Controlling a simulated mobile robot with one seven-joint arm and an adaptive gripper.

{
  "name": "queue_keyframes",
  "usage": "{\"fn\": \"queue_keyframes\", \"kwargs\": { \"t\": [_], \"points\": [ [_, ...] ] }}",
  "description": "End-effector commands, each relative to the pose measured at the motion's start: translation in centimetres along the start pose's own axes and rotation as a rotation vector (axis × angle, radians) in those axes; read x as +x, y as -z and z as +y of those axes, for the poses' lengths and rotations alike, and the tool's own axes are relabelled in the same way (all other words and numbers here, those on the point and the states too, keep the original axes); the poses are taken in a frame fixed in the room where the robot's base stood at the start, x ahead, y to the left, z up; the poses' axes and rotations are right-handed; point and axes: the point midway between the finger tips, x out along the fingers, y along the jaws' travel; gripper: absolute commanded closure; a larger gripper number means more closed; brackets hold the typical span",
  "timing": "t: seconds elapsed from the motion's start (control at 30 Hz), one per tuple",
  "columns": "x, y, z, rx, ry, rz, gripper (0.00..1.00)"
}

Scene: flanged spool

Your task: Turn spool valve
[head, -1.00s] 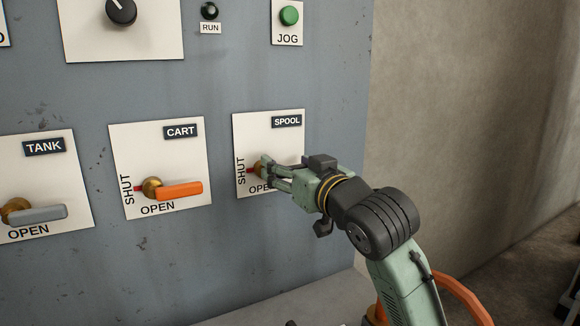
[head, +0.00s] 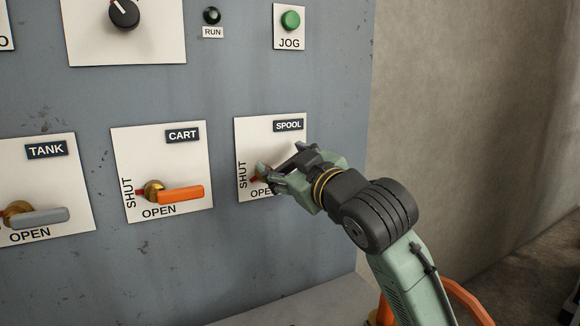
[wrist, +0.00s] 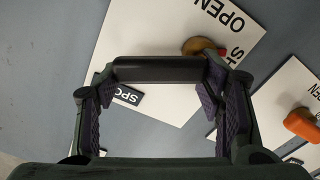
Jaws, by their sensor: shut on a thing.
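The SPOOL valve plate (head: 250,130) is on the grey panel, with SHUT up its left side and OPEN along its bottom. Its brass hub (wrist: 197,46) shows beside the lettering in the wrist view. My gripper (head: 285,168) is at this plate and covers much of the valve in the head view. In the wrist view, a black handle (wrist: 158,70) lies across between the padded fingers of my gripper (wrist: 165,100), which is shut on it. In the head view the dark handle slants up to the right from the hub. Its far end is hidden.
The CART valve with an orange handle (head: 180,195) is to the left, and the TANK valve with a grey handle (head: 40,217) further left. Above are a black knob (head: 125,13), the RUN lamp (head: 211,15) and the green JOG button (head: 290,20). Clear wall lies right of the panel.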

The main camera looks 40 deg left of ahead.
Motion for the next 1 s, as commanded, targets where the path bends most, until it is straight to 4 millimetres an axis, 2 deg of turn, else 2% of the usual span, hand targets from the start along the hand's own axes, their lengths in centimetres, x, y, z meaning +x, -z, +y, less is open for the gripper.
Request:
{"fn": "queue_keyframes", "kwargs": {
  "t": [0.7,1.0],
  "points": [
    [0.1,2.3,-1.2,-0.678,-0.008,-0.001,0.89],
    [0.1,2.8,-1.9,-0.911,-0.009,-0.002,0.89]
  ]
}}
